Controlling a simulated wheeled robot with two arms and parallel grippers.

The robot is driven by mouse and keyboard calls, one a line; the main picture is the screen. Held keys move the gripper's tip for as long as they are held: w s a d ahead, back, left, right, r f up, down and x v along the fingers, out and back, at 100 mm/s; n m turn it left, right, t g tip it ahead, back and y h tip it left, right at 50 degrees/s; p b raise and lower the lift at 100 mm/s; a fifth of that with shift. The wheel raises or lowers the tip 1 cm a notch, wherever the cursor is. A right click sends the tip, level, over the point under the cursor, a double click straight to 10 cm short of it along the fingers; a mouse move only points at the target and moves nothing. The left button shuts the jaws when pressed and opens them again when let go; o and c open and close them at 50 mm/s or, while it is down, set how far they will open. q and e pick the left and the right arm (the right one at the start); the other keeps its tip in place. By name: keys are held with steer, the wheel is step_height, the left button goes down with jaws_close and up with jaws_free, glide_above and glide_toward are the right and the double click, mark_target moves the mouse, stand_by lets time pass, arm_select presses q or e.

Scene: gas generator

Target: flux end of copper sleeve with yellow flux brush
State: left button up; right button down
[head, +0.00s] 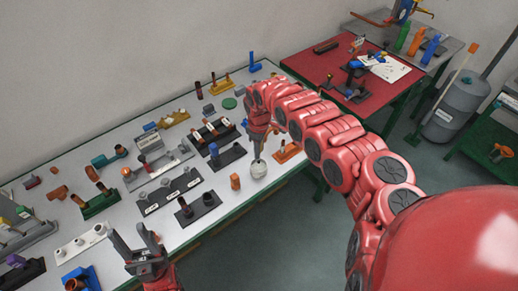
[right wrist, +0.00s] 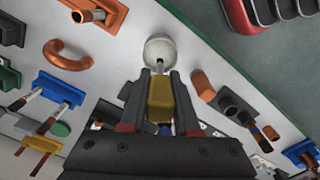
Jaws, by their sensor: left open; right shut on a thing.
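My right gripper (right wrist: 160,95) is shut on the yellow flux brush (right wrist: 160,98), which sits between its fingers. The brush's grey lower end reaches a round white pot (right wrist: 160,47). In the head view the right gripper (head: 257,143) is above that pot (head: 259,169), near the table's front edge. A short copper cylinder (head: 235,181) stands left of the pot; it also shows in the right wrist view (right wrist: 202,87). A dark stand (head: 198,208) with a copper-coloured piece is further left. I cannot tell which piece is the task's sleeve. My left gripper (head: 137,243) is open and empty at the near left.
The white table (head: 220,205) is crowded with stands, fittings and copper parts, including a copper elbow (right wrist: 66,56). An orange stand (head: 286,151) is right of the pot. A red table (head: 310,66) stands behind. The strip around the copper cylinder is fairly clear.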

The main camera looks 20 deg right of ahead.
steer(key=shift+f+b, duration=1.3)
steer(key=shift+f, duration=0.5)
steer(key=shift+r, duration=0.1)
step_height(320, 180, up, 6)
steer(key=p, duration=0.5)
